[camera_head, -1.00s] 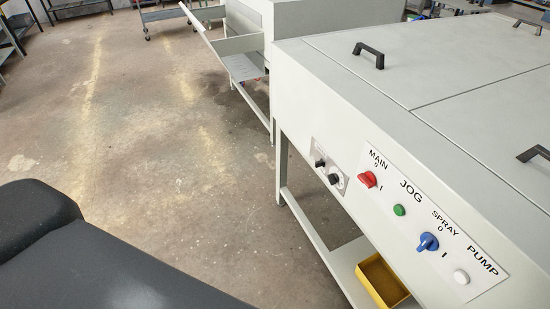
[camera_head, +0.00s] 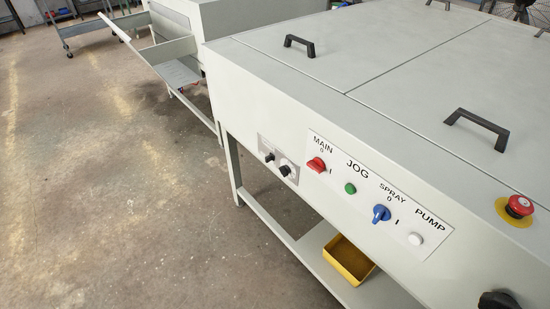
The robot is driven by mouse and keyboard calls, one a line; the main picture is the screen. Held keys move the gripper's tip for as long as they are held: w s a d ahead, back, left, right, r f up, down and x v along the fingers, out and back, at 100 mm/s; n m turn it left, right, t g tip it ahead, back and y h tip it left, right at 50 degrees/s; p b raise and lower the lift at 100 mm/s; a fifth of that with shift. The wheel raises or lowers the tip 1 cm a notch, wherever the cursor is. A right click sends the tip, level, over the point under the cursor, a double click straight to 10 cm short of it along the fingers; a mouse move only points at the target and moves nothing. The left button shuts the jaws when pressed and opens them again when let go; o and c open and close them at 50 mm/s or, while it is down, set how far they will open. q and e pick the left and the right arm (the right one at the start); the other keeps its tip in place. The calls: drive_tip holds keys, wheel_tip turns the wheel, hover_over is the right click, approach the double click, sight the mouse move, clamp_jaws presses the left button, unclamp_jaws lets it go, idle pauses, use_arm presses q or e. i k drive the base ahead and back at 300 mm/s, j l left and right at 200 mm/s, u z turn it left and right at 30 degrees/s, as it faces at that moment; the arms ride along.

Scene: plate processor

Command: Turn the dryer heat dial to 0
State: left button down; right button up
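Two small black dials sit on a grey plate on the front of the near grey machine (camera_head: 250,95), left of the MAIN label: a left dial (camera_head: 270,157) and a right dial (camera_head: 285,170). The right one has a pale scale around it. Their markings are too small to read, so I cannot tell which is the dryer heat dial or where either points. Neither of my grippers is in view, and nothing touches the dials.
Right of the dials are a red MAIN switch (camera_head: 316,165), green JOG button (camera_head: 351,188), blue SPRAY switch (camera_head: 381,214) and white PUMP button (camera_head: 415,239). A red emergency button (camera_head: 519,206) stands farther right. A yellow bin (camera_head: 348,262) sits below. Floor at left is clear.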

sight(284, 170)
drive_tip(key=j+z, duration=0.2)
drive_tip(key=z, duration=0.2)
drive_tip(key=j+z, duration=0.2)
drive_tip(key=z, duration=0.15)
drive_tip(key=j+z, duration=0.2)
drive_tip(key=z, duration=0.2)
drive_tip(key=j+z, duration=0.2)
drive_tip(key=z, duration=0.15)
